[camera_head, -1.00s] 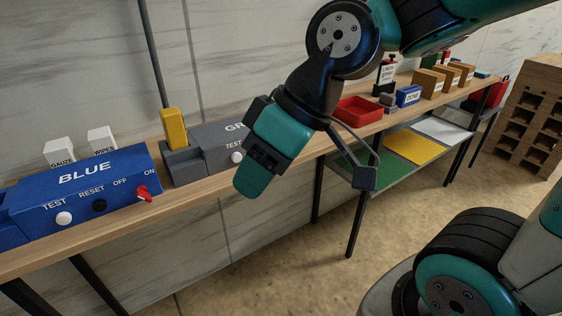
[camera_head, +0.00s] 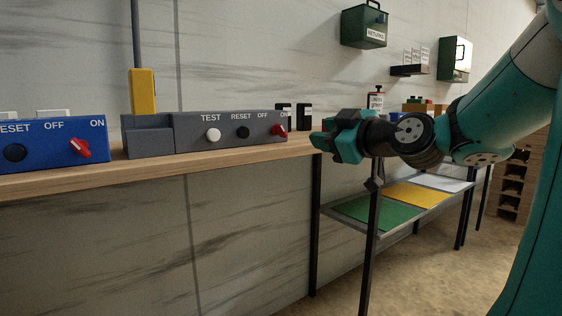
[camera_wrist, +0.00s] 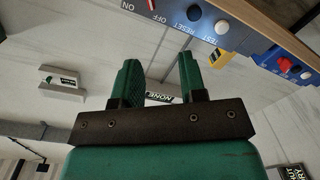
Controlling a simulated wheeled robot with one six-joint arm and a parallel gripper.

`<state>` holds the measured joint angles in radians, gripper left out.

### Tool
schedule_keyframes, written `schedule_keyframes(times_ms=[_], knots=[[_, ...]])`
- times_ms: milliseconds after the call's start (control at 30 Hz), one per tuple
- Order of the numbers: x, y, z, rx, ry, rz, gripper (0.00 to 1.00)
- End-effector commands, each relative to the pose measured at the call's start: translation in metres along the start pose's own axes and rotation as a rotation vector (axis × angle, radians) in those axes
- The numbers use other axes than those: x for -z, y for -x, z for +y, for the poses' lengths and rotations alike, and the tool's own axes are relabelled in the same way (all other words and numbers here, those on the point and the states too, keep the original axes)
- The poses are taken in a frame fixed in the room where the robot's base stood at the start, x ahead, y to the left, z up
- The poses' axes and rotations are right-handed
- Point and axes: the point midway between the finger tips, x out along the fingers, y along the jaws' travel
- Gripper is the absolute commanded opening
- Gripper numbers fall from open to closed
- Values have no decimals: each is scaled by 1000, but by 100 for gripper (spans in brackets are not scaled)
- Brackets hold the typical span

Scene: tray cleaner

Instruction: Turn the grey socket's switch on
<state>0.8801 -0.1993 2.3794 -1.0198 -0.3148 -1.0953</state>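The grey socket (camera_head: 190,146) sits on the wooden shelf in the head view, with a yellow plug (camera_head: 143,90) standing in its left part. Its red switch (camera_head: 279,131) is at the right end, under the OFF and ON labels; its exact setting is hard to read. In the wrist view the socket's face shows at the top, with the red switch (camera_wrist: 152,5) at the frame edge. My gripper (camera_head: 335,142) is just right of the socket, apart from the switch. In the wrist view its two green fingers (camera_wrist: 160,80) are spread and empty.
A blue socket (camera_head: 40,150) with its own red switch (camera_head: 83,150) stands to the left. Black labelled holders (camera_head: 304,116) stand behind the grey socket's right end. Green and yellow mats (camera_head: 415,193) lie on the lower shelf. The space in front of the shelf is clear.

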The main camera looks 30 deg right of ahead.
Motion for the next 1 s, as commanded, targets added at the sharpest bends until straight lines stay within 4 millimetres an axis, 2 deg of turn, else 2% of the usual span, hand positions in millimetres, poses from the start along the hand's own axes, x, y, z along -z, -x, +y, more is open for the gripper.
schedule_keyframes(times_ms=[33,167,267,367,800,1000], knots=[[-10,2,1,-23,11,3,38],[-10,-1,7,-44,26,10,38],[-8,-11,8,-41,27,11,38],[-7,-28,8,-38,26,13,38],[-7,-128,11,-39,25,11,38],[-7,-159,13,-41,26,10,38]])
